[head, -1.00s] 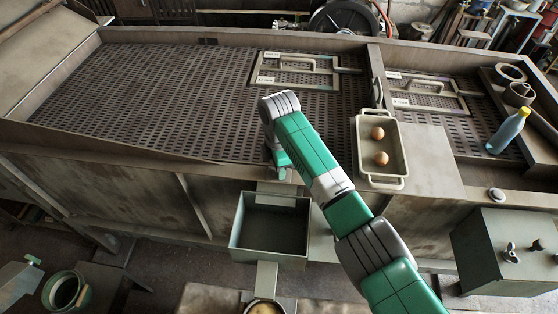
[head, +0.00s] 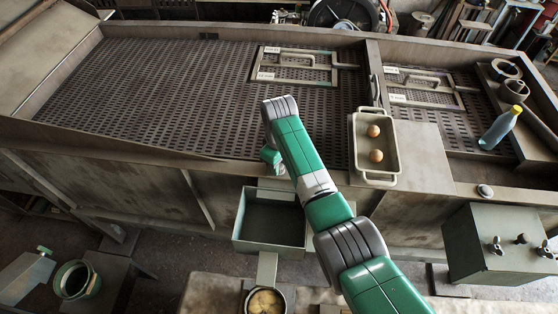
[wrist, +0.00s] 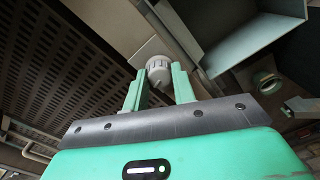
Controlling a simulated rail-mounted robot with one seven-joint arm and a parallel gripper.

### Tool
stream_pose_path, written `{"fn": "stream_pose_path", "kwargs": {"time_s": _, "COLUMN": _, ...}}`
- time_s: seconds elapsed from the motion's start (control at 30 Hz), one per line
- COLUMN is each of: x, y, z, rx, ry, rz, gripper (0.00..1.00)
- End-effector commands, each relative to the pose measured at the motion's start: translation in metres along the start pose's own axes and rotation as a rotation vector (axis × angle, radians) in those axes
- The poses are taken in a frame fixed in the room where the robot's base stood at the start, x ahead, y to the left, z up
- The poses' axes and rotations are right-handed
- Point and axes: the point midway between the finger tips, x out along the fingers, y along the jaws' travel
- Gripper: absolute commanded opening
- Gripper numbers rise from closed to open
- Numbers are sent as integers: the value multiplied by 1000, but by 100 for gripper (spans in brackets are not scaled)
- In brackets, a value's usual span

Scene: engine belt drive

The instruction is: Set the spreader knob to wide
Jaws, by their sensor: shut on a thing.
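The spreader knob, a pale grey round knob (wrist: 158,66), shows in the wrist view at the edge of the machine, close to the perforated deck. My gripper (wrist: 159,77) has its two green fingers on either side of the knob, shut on it. In the head view my gripper (head: 272,158) is at the machine's front rim, above the open green box, and mostly hidden by my arm. The knob is hidden in the head view. I cannot read any setting mark or tell where the knob points.
The open green box (head: 238,222) hangs below my gripper, with a round pot (head: 265,302) under it. A tray (head: 377,182) with two eggs sits right of my arm.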

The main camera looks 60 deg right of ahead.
Motion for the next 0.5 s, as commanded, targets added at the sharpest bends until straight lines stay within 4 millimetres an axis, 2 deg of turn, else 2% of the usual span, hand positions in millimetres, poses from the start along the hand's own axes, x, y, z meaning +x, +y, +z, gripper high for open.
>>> {"fn": "stream_pose_path", "kwargs": {"time_s": 0.2, "x": -3, "y": 0, "z": -1, "rx": 154, "ry": 1, "rz": -1, "gripper": 3}}
{"fn": "stream_pose_path", "kwargs": {"time_s": 0.5, "x": -3, "y": 0, "z": -1, "rx": 289, "ry": 1, "rz": 0, "gripper": 3}}
